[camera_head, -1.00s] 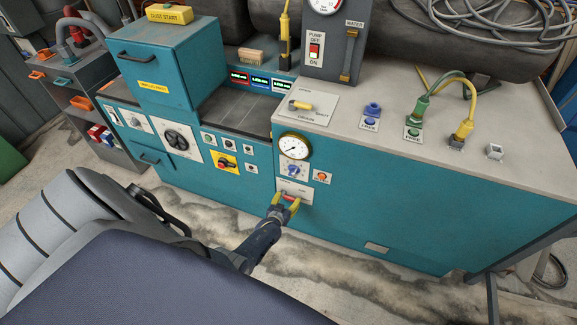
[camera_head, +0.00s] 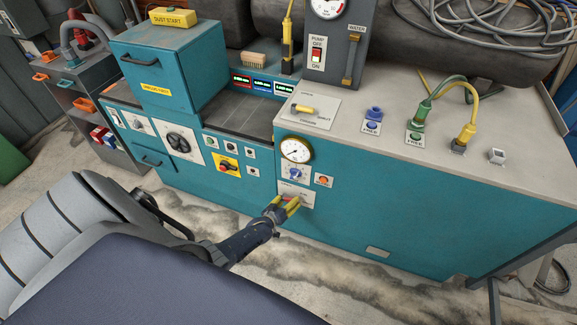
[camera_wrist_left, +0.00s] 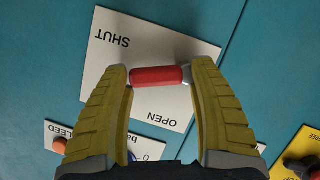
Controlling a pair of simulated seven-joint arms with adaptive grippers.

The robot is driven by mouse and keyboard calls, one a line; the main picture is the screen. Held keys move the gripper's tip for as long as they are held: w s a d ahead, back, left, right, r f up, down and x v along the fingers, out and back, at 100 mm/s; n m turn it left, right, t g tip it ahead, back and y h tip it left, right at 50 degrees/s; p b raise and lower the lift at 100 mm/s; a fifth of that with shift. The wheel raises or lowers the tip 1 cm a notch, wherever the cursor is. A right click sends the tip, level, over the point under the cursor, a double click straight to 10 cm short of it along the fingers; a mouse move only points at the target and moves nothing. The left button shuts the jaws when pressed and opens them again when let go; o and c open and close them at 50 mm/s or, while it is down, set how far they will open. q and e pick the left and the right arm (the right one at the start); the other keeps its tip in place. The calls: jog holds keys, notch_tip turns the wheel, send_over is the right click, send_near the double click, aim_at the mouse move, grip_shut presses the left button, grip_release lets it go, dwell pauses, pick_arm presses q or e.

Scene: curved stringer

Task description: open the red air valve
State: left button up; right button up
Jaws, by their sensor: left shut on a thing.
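The red air valve is a short red handle (camera_wrist_left: 157,76) on a white plate (camera_wrist_left: 118,45) marked SHUT and OPEN, on the teal front panel. In the left wrist view the handle lies across between the two yellow fingers of my left gripper (camera_wrist_left: 158,84), which is shut on it at its ends. The plate is turned in that view, with SHUT at upper left and OPEN at lower right. In the head view my left gripper (camera_head: 287,207) is at the plate (camera_head: 302,190) and hides most of the handle. My right gripper is not in view.
Just above the valve plate are a round gauge (camera_head: 296,149), a blue knob (camera_head: 295,174) and an orange button (camera_head: 323,180). A yellow plate with a red knob (camera_head: 224,166) is to the left. The floor in front of the cabinet is clear.

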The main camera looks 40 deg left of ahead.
pick_arm(q)
jog(key=shift+w+d+r+n+t+h, duration=0.3)
jog(key=shift+d+r+n+h, duration=0.05)
jog(key=shift+r+n+h, duration=0.25)
dwell(0.3)
jog(key=o, duration=1.5)
jog(key=shift+a+f, duration=0.1)
jog(key=shift+s+a, duration=0.2)
jog(key=shift+s, duration=0.65)
jog(key=v, duration=1)
jog(key=shift+s+r, duration=0.25)
